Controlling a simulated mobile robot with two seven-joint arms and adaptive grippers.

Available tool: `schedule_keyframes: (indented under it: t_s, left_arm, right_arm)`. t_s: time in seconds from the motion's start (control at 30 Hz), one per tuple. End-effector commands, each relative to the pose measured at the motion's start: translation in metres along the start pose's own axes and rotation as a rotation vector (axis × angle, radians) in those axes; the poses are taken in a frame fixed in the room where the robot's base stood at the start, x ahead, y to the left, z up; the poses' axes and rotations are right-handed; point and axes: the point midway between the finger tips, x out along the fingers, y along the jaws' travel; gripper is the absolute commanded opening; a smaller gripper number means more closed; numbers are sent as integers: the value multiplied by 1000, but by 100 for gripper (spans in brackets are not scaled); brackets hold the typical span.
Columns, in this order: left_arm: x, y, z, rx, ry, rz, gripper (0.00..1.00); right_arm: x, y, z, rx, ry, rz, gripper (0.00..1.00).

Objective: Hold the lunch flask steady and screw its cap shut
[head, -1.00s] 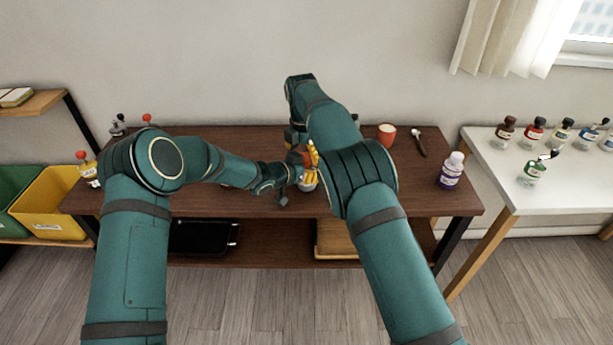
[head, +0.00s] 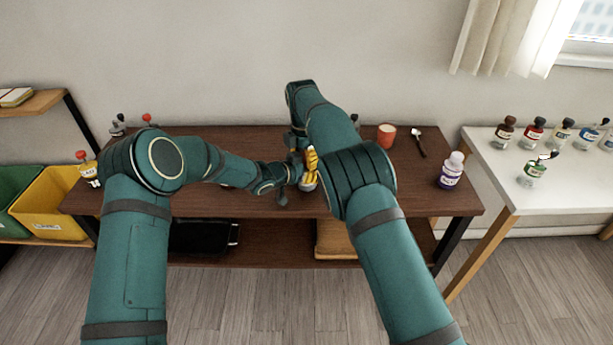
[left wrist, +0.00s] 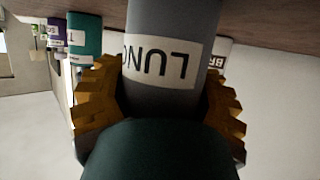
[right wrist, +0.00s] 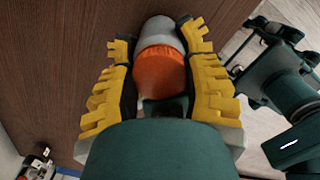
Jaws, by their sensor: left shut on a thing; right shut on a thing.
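The lunch flask is a grey cylinder with a cream label, upside down in the left wrist view (left wrist: 172,22). My left gripper (left wrist: 165,88) has its yellow fingers shut on the flask body, one on each side. The orange cap (right wrist: 160,68) sits at the end of the grey flask in the right wrist view. My right gripper (right wrist: 157,45) has its yellow fingers closed around the cap. In the head view, the right gripper (head: 311,160) is above the dark table, and my arms hide most of the flask. The cap's seating cannot be judged.
A purple-labelled white bottle (head: 450,172), a red cup (head: 387,135) and a spoon (head: 418,143) stand or lie on the table's right part. A red-topped bottle (head: 87,168) is at the left end. Several small bottles stand on the white table (head: 500,165) at right.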

Motion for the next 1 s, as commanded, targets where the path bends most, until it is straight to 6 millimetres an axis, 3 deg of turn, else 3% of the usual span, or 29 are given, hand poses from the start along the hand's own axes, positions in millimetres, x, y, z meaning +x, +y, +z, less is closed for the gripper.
schedule_keyframes:
  t_s: [0.17,0.43,0.47,0.53,0.83,1.0]
  left_arm:
    - [0,0,3,-3,-5,-1,0]
    - [0,0,3,-3,-5,-1,0]
    - [0,-1,3,-3,-5,-1,0]
    - [0,-1,3,-3,-5,-1,0]
    - [0,0,3,-2,-5,-1,0]
    - [0,0,3,-2,-5,-1,0]
  right_arm:
    - [0,0,0,132,1,-1,6]
    - [0,0,0,143,0,-2,6]
    - [0,0,0,143,0,-2,55]
    - [0,0,0,142,0,-1,77]
    - [-1,0,0,141,0,0,77]
    - [-18,0,0,141,0,3,77]
